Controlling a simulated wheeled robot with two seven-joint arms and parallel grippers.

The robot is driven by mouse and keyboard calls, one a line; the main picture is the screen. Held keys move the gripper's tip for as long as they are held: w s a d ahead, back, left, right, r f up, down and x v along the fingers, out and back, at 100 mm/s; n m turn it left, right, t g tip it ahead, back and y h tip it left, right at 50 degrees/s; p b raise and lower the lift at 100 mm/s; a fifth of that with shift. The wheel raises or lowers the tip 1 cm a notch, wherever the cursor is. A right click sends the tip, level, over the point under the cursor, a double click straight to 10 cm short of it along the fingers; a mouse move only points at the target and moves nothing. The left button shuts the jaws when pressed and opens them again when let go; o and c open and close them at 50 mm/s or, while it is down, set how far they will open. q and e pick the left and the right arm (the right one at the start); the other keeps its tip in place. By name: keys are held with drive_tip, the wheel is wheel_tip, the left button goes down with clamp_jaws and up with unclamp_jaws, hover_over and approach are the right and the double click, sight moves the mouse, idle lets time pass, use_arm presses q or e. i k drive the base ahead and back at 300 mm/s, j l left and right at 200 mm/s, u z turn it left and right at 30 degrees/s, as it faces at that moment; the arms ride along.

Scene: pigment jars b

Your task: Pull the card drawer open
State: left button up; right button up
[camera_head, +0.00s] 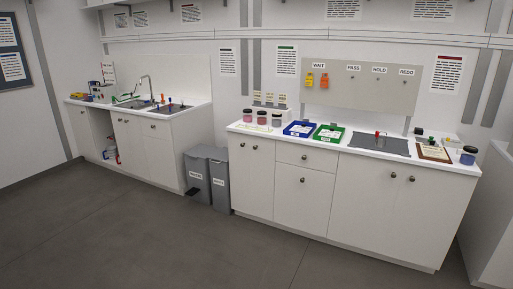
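A shallow white drawer front (322,160) with one dark round knob (304,157) sits just under the worktop of the right-hand counter, below the blue and green trays. It looks shut, flush with the panels around it. I can read no label on it, so I cannot confirm that it is the card drawer. A taller white front (300,205) with its own knob is right below it and also looks shut. Neither of my grippers is in view.
The right counter (262,131) carries several jars, a blue tray (299,128), a green tray (328,133), a grey mat (380,146) and a brown clipboard (434,153). Two grey bins (206,177) stand left of it. The floor (190,245) in front is clear.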

sight(308, 156)
drive_tip(key=i+l, duration=0.15)
drive_tip(key=i, duration=0.35)
drive_tip(key=i+l, duration=0.2)
drive_tip(key=i, duration=0.35)
drive_tip(key=i+l, duration=0.15)
drive_tip(key=i, duration=0.35)
drive_tip(key=i+l, duration=0.2)
drive_tip(key=i, duration=0.35)
drive_tip(key=i+l, duration=0.15)
drive_tip(key=i, duration=0.35)
drive_tip(key=i+l+u, duration=0.1)
drive_tip(key=i, duration=0.4)
drive_tip(key=l, duration=0.1)
